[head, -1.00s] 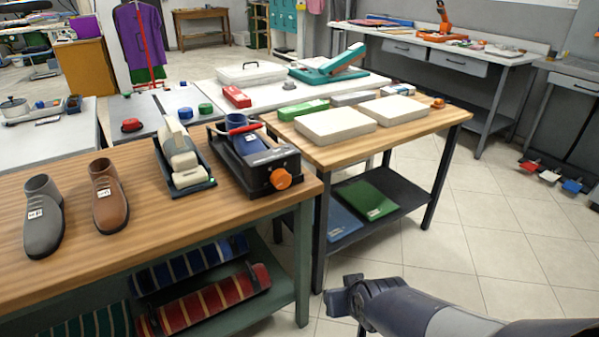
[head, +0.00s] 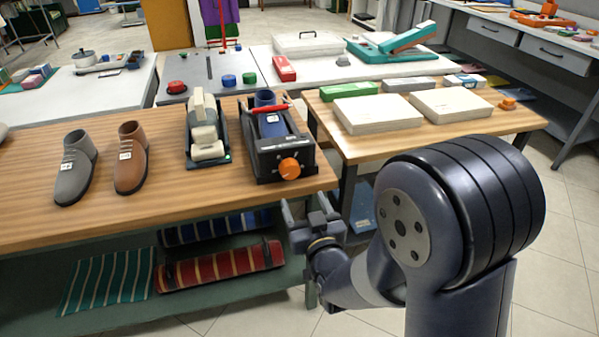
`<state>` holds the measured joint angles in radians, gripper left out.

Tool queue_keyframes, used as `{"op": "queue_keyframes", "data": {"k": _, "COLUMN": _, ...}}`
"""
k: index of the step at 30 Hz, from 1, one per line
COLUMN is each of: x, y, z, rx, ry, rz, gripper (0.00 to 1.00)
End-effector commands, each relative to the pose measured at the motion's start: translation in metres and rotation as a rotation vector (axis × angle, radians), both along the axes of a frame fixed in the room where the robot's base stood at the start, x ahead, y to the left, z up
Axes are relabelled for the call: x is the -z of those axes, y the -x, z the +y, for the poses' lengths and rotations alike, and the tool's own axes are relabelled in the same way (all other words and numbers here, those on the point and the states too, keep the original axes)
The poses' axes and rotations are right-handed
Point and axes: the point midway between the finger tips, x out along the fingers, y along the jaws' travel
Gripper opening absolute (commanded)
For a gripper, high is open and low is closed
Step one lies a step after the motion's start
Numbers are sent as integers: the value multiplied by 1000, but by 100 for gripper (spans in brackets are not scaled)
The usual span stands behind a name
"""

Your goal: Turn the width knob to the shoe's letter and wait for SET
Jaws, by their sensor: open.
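The orange width knob (head: 289,168) is on the front face of a black shoe-stretching machine (head: 258,161) at the right end of the wooden bench. A blue shoe (head: 270,124) sits in the machine, with a red handle (head: 268,109) across it. A grey shoe (head: 75,170) and a brown shoe (head: 131,160) stand to the left, each with a small white tag too small to read. My gripper (head: 305,212) is open and empty, in front of and below the knob, near the bench's front edge, apart from it. No SET sign is readable.
A black stand with cream blocks (head: 206,140) is left of the machine. A second wooden table (head: 385,145) with two white slabs (head: 378,112) stands to the right. Rolled striped cloths (head: 220,264) lie on the shelf under the bench. Tiled floor (head: 552,225) is open at the right.

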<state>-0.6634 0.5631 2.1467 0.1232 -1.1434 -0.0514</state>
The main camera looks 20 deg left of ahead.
Motion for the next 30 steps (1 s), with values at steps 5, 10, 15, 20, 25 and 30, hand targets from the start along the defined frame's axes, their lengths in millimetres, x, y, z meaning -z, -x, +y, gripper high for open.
{"op": "queue_keyframes", "data": {"k": 5, "x": -1, "y": -20, "z": 11, "rx": 2, "ry": 0, "rz": 0, "gripper": 67}}
{"op": "queue_keyframes", "data": {"k": 10, "x": -1, "y": -46, "z": 27, "rx": 2, "ry": -1, "rz": -1, "gripper": 67}}
{"op": "queue_keyframes", "data": {"k": 15, "x": 0, "y": -69, "z": 41, "rx": 1, "ry": 1, "rz": 1, "gripper": 67}}
{"op": "queue_keyframes", "data": {"k": 20, "x": 0, "y": -83, "z": 50, "rx": 1, "ry": 1, "rz": 2, "gripper": 67}}
{"op": "queue_keyframes", "data": {"k": 25, "x": 0, "y": -88, "z": 53, "rx": 1, "ry": 1, "rz": 1, "gripper": 67}}
{"op": "queue_keyframes", "data": {"k": 30, "x": 0, "y": -89, "z": 53, "rx": 1, "ry": 1, "rz": 2, "gripper": 67}}
